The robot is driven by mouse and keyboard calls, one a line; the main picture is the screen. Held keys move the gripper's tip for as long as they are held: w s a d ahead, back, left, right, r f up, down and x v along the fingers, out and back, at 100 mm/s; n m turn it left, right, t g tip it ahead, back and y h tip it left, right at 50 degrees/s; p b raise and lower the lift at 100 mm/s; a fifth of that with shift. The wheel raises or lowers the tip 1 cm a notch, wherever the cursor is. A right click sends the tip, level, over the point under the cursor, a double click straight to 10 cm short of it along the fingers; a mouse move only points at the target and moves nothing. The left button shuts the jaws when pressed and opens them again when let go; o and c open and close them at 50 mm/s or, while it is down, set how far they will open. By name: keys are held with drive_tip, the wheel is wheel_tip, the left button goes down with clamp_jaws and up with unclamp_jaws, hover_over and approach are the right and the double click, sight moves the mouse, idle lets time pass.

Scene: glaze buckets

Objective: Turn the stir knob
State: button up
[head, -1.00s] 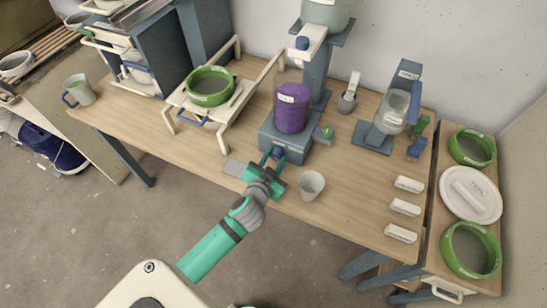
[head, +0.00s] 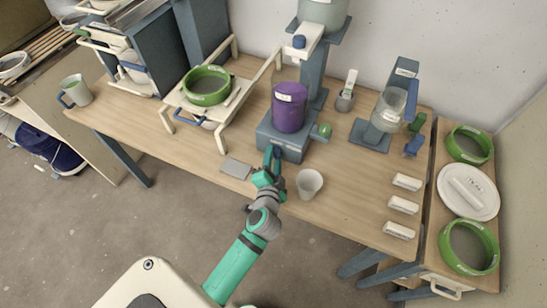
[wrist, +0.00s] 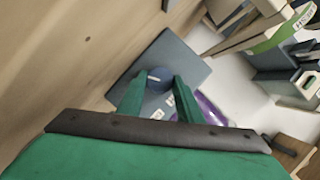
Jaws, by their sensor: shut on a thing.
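The stirrer's blue-grey base (head: 292,150) stands on the wooden table, with a purple bucket (head: 289,110) upright on it. My gripper (head: 272,155) is at the front face of the base. In the wrist view, the round dark blue stir knob (wrist: 158,75) sits between the two fingertips of my gripper (wrist: 159,88), which are shut on it. The base (wrist: 186,58) lies behind the knob there, and the purple bucket (wrist: 212,110) is partly hidden behind the right finger. In the head view my fingers hide the knob.
A white cup (head: 309,183) stands close to the right of my gripper. A flat grey plate (head: 236,168) lies to its left. A cream rack with a green-rimmed sieve (head: 207,86) is further left. Several white blocks (head: 403,205) lie along the table's right side.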

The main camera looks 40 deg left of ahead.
drive_tip(key=shift+w, duration=0.1)
drive_tip(key=o, duration=1)
drive_tip(key=shift+o, duration=0.2)
drive_tip(key=v, duration=1)
drive_tip(key=shift+s+d, duration=0.15)
drive_tip(key=shift+s, duration=0.3)
